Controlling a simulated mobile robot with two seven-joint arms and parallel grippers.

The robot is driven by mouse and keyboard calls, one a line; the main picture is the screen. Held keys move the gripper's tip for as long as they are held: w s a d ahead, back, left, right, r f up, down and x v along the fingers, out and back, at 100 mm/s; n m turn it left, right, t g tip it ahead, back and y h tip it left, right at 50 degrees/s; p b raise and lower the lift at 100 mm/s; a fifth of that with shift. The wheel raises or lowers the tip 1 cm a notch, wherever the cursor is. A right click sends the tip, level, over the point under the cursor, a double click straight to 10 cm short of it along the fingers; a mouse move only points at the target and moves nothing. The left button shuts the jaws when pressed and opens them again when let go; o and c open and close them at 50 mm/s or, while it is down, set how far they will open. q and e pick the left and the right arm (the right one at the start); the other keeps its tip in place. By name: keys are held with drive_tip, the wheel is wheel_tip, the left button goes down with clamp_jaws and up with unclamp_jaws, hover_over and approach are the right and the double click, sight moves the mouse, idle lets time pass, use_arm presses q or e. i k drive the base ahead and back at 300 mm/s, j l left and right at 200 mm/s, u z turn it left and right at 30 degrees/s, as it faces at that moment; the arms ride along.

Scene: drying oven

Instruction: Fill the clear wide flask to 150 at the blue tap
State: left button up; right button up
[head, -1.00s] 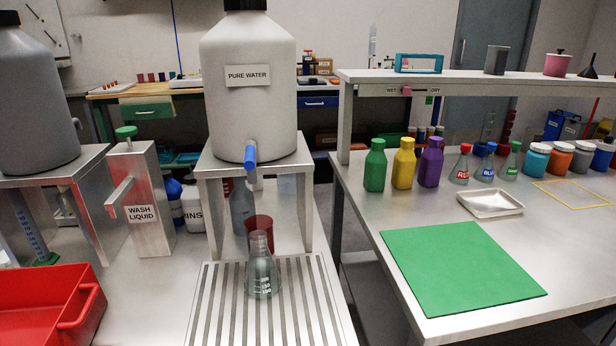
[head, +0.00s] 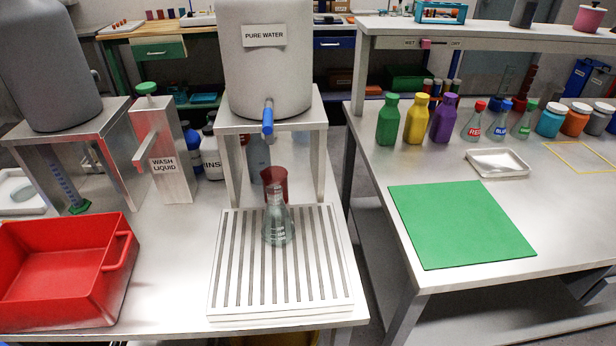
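The clear wide flask (head: 277,226) stands upright on the slatted drain rack (head: 326,300), below and slightly in front of the blue tap (head: 268,120). White graduation marks show on its lower part; I cannot read them or tell a liquid level. The tap is on the large grey container labelled PURE WATER (head: 264,60), which rests on a metal stand (head: 318,135). A dark red cup-like thing (head: 272,183) is behind the flask's neck, partly hidden. Neither of my grippers is in view.
A red bin (head: 65,265) is at the front left, near the WASH LIQUID dispenser (head: 163,160). A green mat (head: 460,226) lies on the right table, with several coloured bottles and a white tray (head: 497,162) behind it. A gap separates the two tables.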

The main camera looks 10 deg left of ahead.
sight(268, 124)
drive_tip(key=j+z, duration=0.25)
drive_tip(key=z, duration=0.2)
drive_tip(key=k+j+z, duration=0.15)
drive_tip(key=z, duration=0.25)
